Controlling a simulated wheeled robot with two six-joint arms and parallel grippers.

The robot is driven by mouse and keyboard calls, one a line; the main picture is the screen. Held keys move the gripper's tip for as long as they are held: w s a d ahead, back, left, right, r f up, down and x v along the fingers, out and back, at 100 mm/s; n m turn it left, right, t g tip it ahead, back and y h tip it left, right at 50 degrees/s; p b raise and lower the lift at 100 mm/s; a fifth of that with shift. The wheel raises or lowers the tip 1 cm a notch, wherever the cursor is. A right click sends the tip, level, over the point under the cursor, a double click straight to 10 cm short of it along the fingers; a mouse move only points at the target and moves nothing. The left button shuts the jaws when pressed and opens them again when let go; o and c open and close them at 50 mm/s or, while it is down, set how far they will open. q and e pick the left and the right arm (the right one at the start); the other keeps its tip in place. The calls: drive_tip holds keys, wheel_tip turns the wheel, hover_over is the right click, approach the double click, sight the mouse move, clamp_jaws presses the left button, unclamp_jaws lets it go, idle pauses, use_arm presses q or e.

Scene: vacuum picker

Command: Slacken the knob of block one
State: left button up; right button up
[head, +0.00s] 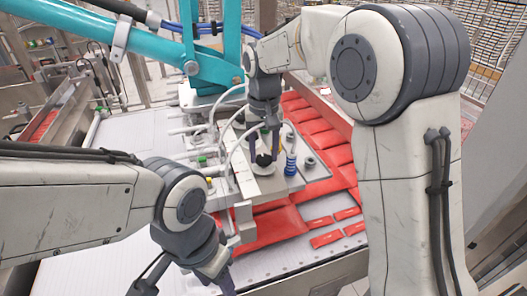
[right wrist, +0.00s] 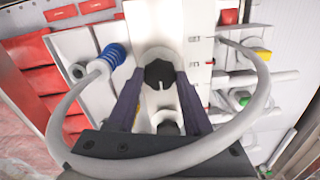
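A black knob (head: 264,159) sits on a pale round mount on the light block plate of the vacuum picker. My right gripper (head: 266,151) points down over it, with a finger on either side. A second dark knob (right wrist: 168,128) is partly hidden nearer the gripper's palm. Which is block one I cannot read. My left gripper (head: 222,277) hangs at the bottom of the head view, partly cut off; its opening does not show.
A blue bellows suction cup (head: 290,160) stands beside the knob; a grey hose (right wrist: 62,130) loops close around my right gripper. Red packets (head: 275,226) lie beneath and around the plate. A teal arm (head: 150,48) crosses behind. The white belt (head: 75,270) at front left is clear.

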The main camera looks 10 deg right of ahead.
clamp_jaws()
drive_tip(key=n+p, duration=0.2)
drive_tip(key=n, duration=0.2)
drive_tip(key=shift+r+n, duration=0.1)
drive_tip(key=shift+n, duration=0.2)
drive_tip(key=n+p, duration=0.1)
drive_tip(key=n, duration=0.5)
drive_tip(key=shift+p, duration=0.35)
drive_tip(key=n+p, duration=0.1)
drive_tip(key=n, duration=0.5)
drive_tip(key=shift+w+n, duration=0.1)
drive_tip(key=shift+n, duration=0.2)
drive_tip(key=n+p, duration=0.1)
drive_tip(key=n, duration=0.5)
drive_tip(key=shift+n, duration=0.3)
drive_tip(key=o, duration=0.7)
unclamp_jaws()
